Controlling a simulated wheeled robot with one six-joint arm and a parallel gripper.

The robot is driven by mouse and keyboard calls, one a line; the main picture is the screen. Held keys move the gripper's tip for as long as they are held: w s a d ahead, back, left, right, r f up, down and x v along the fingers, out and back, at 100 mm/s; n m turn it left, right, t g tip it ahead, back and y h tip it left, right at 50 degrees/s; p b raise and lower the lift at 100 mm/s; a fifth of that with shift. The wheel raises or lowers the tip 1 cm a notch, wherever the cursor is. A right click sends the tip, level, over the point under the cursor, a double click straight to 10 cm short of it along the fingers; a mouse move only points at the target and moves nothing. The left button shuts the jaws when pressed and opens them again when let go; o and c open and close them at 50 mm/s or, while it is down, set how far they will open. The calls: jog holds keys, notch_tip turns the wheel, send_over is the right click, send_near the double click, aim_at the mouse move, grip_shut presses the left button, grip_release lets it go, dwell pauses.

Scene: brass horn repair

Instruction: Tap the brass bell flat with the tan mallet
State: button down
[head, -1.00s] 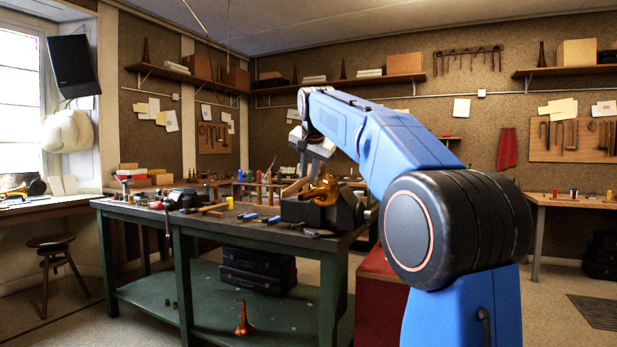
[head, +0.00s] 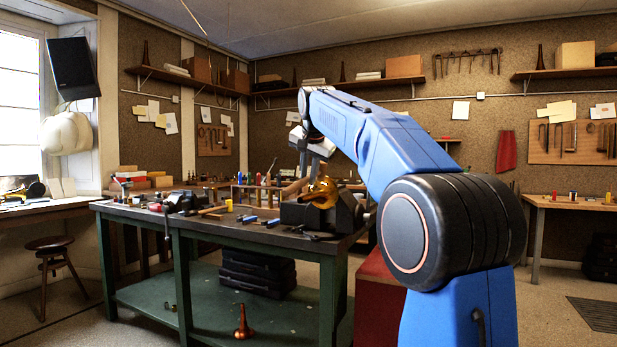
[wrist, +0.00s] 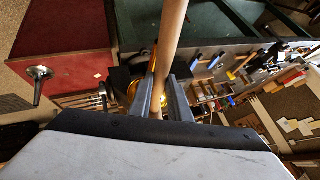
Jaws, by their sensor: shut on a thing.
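The brass bell (head: 322,196) sits at the dark vise block on the right end of the green bench (head: 262,238). My gripper (head: 308,168) is just above it in the head view, pointing down. In the wrist view my gripper (wrist: 163,103) is shut on a tan wooden handle (wrist: 168,40), which I take for the mallet's. The handle runs up out of the picture, and its head cannot be made out. Part of the brass bell (wrist: 133,91) shows left of the fingers. I cannot tell whether mallet and bell touch.
A red cabinet (head: 378,300) stands right of the bench. Black cases (head: 258,270) and a copper-coloured cone (head: 243,322) are on the lower shelf. A stool (head: 50,262) stands at left.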

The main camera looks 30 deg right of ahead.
dwell(0.4)
jog(key=shift+w+f, duration=0.3)
jog(key=shift+f, duration=0.6)
jog(key=shift+w+f, duration=0.25)
jog(key=shift+f, duration=0.65)
jog(key=shift+r, duration=0.15)
jog(key=shift+s+r, duration=0.25)
jog(key=shift+r, duration=0.45)
jog(key=shift+s+r, duration=0.2)
jog(key=shift+r, duration=0.45)
